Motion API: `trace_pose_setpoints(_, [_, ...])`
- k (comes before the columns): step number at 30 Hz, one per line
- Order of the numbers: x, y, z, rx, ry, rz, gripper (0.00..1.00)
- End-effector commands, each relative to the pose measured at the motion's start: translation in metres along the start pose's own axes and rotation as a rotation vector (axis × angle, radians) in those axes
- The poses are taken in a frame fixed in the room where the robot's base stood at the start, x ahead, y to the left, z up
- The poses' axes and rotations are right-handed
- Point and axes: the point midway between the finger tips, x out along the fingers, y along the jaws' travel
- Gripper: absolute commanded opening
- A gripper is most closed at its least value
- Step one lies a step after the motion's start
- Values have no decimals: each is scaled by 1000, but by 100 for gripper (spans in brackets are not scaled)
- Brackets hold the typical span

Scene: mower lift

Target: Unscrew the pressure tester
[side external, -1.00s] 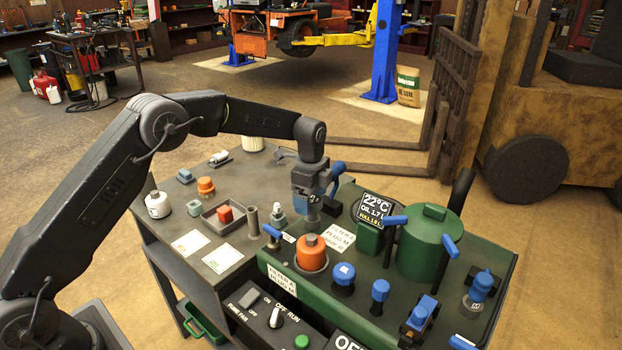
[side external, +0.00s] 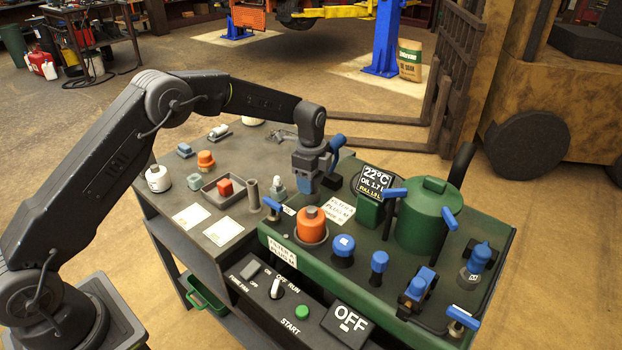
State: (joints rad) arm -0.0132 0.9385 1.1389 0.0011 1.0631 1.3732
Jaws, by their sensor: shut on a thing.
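My gripper (side external: 307,190) points straight down at the left rear of the green bench unit, just behind the orange filter (side external: 311,226) as seen from this side. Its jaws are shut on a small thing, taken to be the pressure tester. The jaws and the blue-grey gripper body hide most of it, so I cannot see its thread or whether it is still seated. The orange filter stands upright in a round seat in front of the jaws.
Blue valve handles (side external: 395,194) and a green tank (side external: 430,226) stand to the right. A small display (side external: 378,182) is close to my gripper. Loose parts and a grey tray (side external: 228,197) lie on the left bench. A switch panel with an OFF sign (side external: 347,324) is in front.

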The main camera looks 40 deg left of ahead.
Motion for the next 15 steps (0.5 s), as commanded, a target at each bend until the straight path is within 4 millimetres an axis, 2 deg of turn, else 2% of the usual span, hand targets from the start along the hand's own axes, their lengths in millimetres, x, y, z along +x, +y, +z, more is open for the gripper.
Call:
trace_pose_setpoints(1, [0,0,0,0,0,0,43])
trace_pose_setpoints(5, [0,0,0,0,0,0,30])
trace_pose_setpoints(6, [0,0,0,0,0,0,53])
trace_pose_setpoints(13, [0,0,0,0,0,0,31])
trace_pose_setpoints(14, [0,0,0,0,0,0,55])
trace_pose_setpoints(15, [0,0,0,0,0,0,58])
